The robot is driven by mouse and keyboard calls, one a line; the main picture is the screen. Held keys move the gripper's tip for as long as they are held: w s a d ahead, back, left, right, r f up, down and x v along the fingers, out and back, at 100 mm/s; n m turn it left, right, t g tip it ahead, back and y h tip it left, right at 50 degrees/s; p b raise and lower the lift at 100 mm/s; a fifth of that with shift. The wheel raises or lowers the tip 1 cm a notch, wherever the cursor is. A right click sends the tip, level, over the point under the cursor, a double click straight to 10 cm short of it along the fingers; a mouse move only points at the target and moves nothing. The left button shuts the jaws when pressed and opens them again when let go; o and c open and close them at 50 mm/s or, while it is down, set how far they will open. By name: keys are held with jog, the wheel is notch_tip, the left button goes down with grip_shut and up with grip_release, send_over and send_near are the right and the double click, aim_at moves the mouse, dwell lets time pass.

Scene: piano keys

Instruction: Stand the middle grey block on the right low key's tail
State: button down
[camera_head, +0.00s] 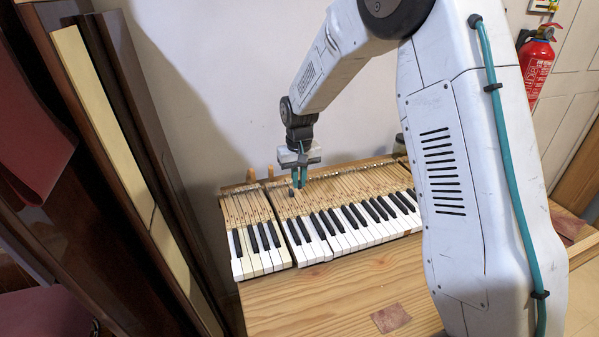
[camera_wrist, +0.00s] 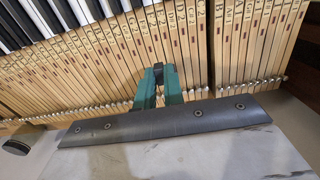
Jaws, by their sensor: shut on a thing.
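My gripper (camera_wrist: 158,78) has teal fingers shut on a small dark grey block (camera_wrist: 158,71) held at the fingertips. In the head view my gripper (camera_head: 299,184) points down over the wooden key tails, left of the keyboard's middle. A small dark block-like spot (camera_head: 291,192) shows beside the fingertips there; I cannot tell if it is the held block. The wooden key tails (camera_wrist: 110,60) carry letters and small red marks, and run under the fingers. Whether the block touches a tail is unclear. No other grey block can be made out.
Black and white keys (camera_head: 345,232) lie in front of the tails, with a gap between the left group (camera_head: 255,255) and the larger right group. A wooden bench (camera_head: 310,300) with a reddish patch (camera_head: 390,318) is in front.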

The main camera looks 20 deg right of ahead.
aim_at(299, 201)
jog(key=shift+f, duration=2.15)
jog(key=shift+s+f, duration=0.1)
jog(key=shift+f, duration=0.25)
dwell(0.3)
jog(key=c, duration=1.8)
grip_release()
jog(key=shift+c, duration=0.2)
jog(key=shift+r, duration=0.1)
jog(key=shift+r, duration=1)
